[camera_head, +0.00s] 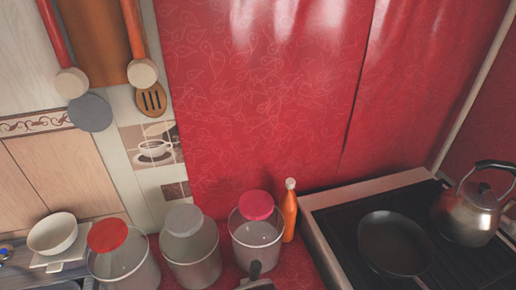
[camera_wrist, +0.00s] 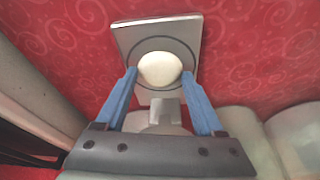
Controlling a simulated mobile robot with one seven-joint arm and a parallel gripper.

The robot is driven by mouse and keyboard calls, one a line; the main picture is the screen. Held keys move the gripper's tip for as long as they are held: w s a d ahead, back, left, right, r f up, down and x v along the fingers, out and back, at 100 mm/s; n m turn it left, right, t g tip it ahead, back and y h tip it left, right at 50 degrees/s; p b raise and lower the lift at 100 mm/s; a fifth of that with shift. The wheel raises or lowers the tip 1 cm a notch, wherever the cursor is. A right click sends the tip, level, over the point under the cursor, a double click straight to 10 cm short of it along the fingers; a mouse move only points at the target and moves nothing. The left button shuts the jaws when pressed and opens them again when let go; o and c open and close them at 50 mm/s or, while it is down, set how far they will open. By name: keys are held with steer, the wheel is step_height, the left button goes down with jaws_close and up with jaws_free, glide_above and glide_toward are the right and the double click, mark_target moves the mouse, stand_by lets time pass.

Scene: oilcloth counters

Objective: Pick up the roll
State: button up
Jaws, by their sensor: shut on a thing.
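The roll (camera_wrist: 160,69) is a small, cream-coloured rounded piece in the wrist view. My gripper (camera_wrist: 160,78) has its two blue fingers on either side of the roll and is shut on it. The roll shows over a grey square plate (camera_wrist: 130,38) with a dark ring on it. I cannot tell whether the roll touches the plate or is just above it. I cannot make out the roll in the head view.
Several clear canisters, one with a pink lid (camera_head: 256,205), line the counter beside an orange bottle (camera_head: 290,210). A stove at the right holds a frying pan (camera_head: 393,243) and a kettle (camera_head: 470,212). A white bowl (camera_head: 52,234) stands at the left. Red cloth covers the wall.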

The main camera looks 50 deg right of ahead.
steer(key=shift+s+a+r, duration=0.1)
steer(key=shift+s+r, duration=0.1)
step_height(320, 180, up, 7)
steer(key=shift+f, duration=0.2)
steer(key=s+a+b, duration=0.1)
steer(key=s+a, duration=0.4)
steer(key=s, duration=0.3)
steer(key=s+a+b, duration=0.1)
steer(key=s+a, duration=0.4)
steer(key=s, duration=0.3)
steer(key=d+r+p, duration=0.6)
steer(key=d+p, duration=0.3)
steer(key=d, duration=0.2)
steer(key=d+r+p, duration=0.6)
steer(key=d+p, duration=0.3)
steer(key=d, duration=0.1)
steer(key=s+d+r+b, duration=0.1)
steer(key=d+b, duration=0.4)
steer(key=d, duration=0.6)
steer(key=d+r+b, duration=0.2)
steer(key=d+b, duration=0.3)
steer(key=d, duration=0.6)
steer(key=shift+s+r, duration=0.35)
steer(key=shift+s, duration=0.05)
steer(key=shift+d, duration=0.1)
